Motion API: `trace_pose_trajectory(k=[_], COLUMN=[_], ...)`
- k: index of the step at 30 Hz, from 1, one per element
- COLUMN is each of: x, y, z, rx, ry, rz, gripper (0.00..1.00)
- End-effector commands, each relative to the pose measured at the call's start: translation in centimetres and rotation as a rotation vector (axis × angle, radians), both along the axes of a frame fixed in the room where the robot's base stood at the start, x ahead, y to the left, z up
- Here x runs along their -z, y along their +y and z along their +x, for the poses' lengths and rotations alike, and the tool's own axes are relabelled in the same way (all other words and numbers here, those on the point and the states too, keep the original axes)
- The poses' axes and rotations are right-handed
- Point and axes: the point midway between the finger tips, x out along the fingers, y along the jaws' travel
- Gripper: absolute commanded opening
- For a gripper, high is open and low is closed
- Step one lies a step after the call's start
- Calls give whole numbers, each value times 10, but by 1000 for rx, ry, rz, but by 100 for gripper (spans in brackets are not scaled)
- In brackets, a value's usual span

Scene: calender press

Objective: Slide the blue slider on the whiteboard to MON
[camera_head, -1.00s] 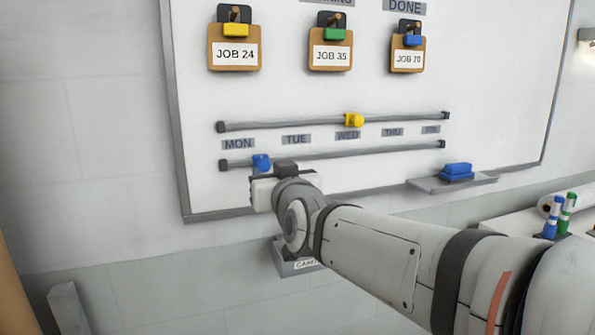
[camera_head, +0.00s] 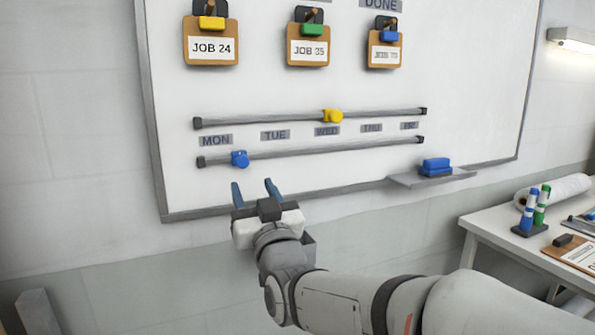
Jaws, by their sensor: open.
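The blue slider (camera_head: 240,159) sits on the lower rail (camera_head: 330,150) of the whiteboard (camera_head: 470,80). It is near the rail's left end, a little right of straight below the MON label (camera_head: 215,140) and left of the TUE label (camera_head: 275,135). My gripper (camera_head: 254,190) is open and empty, its two blue fingers pointing up toward the board. It appears just below the blue slider in the picture, apart from it.
A yellow slider (camera_head: 333,116) sits on the upper rail near WED. A small shelf (camera_head: 405,182) with a blue eraser (camera_head: 435,167) juts from the board's lower edge. Three clipboards hang above. A table (camera_head: 480,232) with markers stands at the right.

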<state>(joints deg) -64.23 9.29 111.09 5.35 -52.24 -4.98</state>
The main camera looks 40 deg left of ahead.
Motion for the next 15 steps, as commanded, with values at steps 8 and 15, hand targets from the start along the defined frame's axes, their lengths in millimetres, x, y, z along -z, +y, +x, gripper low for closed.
trace_pose_trajectory(k=[8, 15], x=[-13, -26], y=[25, 52], z=[14, 30], rx=[-2, -2], ry=[-8, -7], rz=[14, 13], gripper=[47, 47])
